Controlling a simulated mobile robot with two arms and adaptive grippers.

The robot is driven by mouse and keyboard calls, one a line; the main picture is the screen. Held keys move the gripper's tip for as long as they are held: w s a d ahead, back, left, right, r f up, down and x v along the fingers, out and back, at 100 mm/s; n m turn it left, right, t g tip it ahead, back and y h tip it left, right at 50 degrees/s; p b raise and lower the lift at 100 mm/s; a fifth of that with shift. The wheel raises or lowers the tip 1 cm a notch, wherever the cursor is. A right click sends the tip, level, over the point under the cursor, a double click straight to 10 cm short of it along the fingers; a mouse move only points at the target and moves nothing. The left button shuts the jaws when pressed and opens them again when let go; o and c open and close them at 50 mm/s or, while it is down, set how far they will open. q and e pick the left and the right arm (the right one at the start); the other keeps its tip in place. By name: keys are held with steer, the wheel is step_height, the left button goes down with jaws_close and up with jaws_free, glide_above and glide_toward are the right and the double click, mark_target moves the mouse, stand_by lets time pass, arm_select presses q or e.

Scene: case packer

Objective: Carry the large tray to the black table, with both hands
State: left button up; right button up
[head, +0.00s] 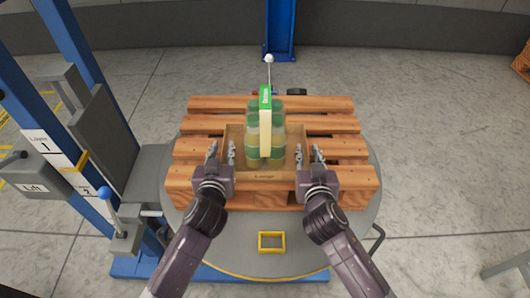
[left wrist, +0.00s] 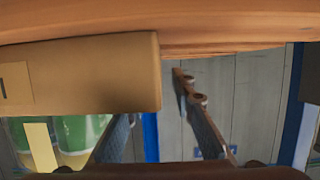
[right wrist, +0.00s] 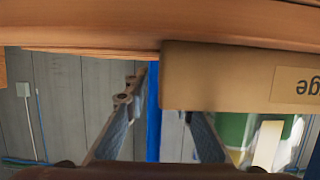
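The large tray (head: 264,177) is a shallow light-brown box with a small label on its front. It holds several green-topped bottles (head: 252,135) and a green-and-cream upright piece (head: 265,120). The tray rests on a wooden pallet. My left gripper (head: 221,152) is at the tray's left side, its fingers apart, one on each side of the wall. My right gripper (head: 308,153) is at the right side in the same way. The tray's front corner shows in the left wrist view (left wrist: 90,75) and right wrist view (right wrist: 225,75), hiding part of each inner finger. I cannot make out a black table.
The slatted pallet (head: 335,147) stands on a round grey turntable (head: 225,240) with a yellow frame (head: 271,242) at its front. A blue lift post (head: 95,90) with levers stands on the left. Open grey floor (head: 440,140) lies to the right. A grey edge (head: 508,268) shows at lower right.

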arm_select(q)
steer(key=shift+w+f, duration=0.15)
steer(key=shift+w, duration=0.45)
arm_select(e)
steer(key=shift+x, duration=1.25)
arm_select(q)
jaws_close()
arm_select(e)
jaws_close()
arm_select(q)
steer(key=shift+w+r, duration=0.1)
steer(key=shift+r, duration=0.2)
arm_select(e)
steer(key=shift+w+r, duration=0.1)
steer(key=shift+r, duration=0.25)
